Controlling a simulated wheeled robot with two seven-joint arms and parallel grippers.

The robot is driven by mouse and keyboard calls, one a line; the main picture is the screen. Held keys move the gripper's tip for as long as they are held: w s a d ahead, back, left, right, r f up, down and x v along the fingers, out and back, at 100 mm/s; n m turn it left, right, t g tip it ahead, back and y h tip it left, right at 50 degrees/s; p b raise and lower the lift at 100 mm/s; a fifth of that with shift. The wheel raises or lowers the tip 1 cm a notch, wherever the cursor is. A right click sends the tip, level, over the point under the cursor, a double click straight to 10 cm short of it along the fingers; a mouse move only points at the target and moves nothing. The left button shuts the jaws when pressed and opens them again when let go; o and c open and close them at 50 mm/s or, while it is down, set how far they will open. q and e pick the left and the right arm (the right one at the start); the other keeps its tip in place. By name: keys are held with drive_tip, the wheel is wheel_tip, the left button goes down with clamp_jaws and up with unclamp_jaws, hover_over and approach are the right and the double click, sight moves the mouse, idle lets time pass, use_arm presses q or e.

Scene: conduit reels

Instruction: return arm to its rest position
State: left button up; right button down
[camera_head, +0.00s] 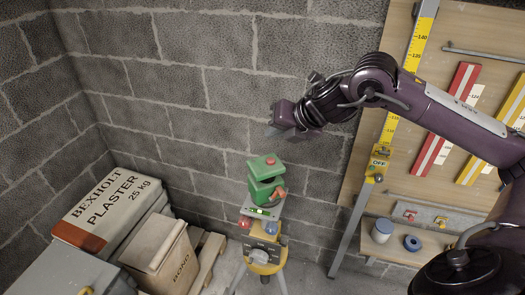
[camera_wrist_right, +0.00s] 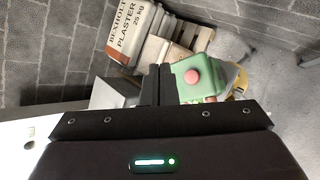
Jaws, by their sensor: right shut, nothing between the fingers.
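My right arm (camera_head: 440,105) comes in from the right and stretches across the upper part of the head view. Its gripper (camera_head: 277,121) is raised in front of the block wall, above and apart from a green device with a red button. In the right wrist view the two dark fingers (camera_wrist_right: 158,85) are together with nothing between them. The green device (camera_head: 265,172) stands on a small yellow stand; it also shows just beyond the fingers in the wrist view (camera_wrist_right: 190,78). My left gripper is out of view.
A wooden board (camera_head: 470,55) with a yellow ruler and red and yellow strips is on the right.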

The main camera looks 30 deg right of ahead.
drive_tip(key=s+a+f+m+t, duration=0.1)
drive_tip(key=s+a+f+m, duration=0.1)
drive_tip(key=a+f+m, duration=0.6)
drive_tip(key=s+a+f+m+t, duration=0.1)
drive_tip(key=a+f+m, duration=0.4)
drive_tip(key=a, duration=0.4)
drive_tip(key=s+d+f+m+g+h, duration=0.15)
drive_tip(key=s+f+m+g, duration=0.25)
drive_tip(key=s+m, duration=0.4)
drive_tip(key=s+d+f+m+g+h, duration=0.1)
drive_tip(key=s+d+f+m+g, duration=0.15)
drive_tip(key=s+f+m, duration=0.4)
drive_tip(key=s+f+g+b, duration=0.1)
drive_tip(key=s+f+b, duration=0.15)
drive_tip(key=f, duration=1.45)
drive_tip(key=s+f+g+b, duration=0.1)
drive_tip(key=s+f, duration=0.2)
drive_tip(key=f, duration=1.3)
drive_tip(key=s+d+f+g+b, duration=0.1)
drive_tip(key=s+d+f, duration=0.1)
drive_tip(key=s+f, duration=1.6)
drive_tip(key=shift+s+d+f+b, duration=0.3)
drive_tip(key=shift+s+d, duration=0.1)
